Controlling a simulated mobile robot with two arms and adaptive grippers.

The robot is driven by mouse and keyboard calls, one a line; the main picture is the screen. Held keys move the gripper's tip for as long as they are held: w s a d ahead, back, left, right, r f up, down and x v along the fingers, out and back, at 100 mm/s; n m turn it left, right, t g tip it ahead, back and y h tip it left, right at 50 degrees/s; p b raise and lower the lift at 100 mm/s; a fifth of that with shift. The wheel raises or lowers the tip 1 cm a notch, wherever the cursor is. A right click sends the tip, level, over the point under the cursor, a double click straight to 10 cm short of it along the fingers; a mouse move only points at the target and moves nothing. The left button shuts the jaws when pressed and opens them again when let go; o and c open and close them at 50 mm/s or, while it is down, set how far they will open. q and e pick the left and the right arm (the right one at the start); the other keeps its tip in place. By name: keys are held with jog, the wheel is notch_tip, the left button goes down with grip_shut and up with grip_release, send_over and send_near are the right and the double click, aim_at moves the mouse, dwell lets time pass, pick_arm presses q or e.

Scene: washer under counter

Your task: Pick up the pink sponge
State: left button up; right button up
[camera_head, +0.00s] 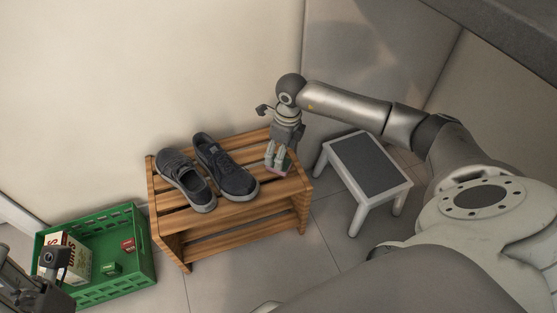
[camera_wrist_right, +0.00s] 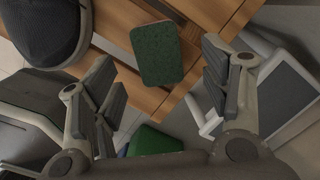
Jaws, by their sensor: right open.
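The pink sponge (camera_head: 286,168) lies on the right end of the wooden rack's top, partly hidden by my right gripper (camera_head: 277,157). In the right wrist view, the sponge (camera_wrist_right: 157,54) shows a dark green face on the slats. There my right gripper (camera_wrist_right: 160,82) is open, its fingers to the left and right of the sponge, with nothing between them. The sponge lies a little beyond the fingertips; I cannot tell the exact gap. A dark part of my left arm, with the gripper (camera_head: 55,262), shows at the lower left; its jaws are unclear.
A pair of dark shoes (camera_head: 207,171) stands on the wooden rack (camera_head: 237,211), left of the sponge. A grey-topped step stool (camera_head: 365,163) stands to the right. A green crate (camera_head: 137,253) with boxes stands at left. A wall rises behind the rack.

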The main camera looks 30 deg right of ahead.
aim_at(287, 165)
notch_tip(287, 165, down, 5)
jog(key=shift+w+a+r+b, duration=0.1)
jog(key=shift+a+b, duration=0.05)
jog(key=shift+b, duration=1.1)
jog(key=c, duration=0.8)
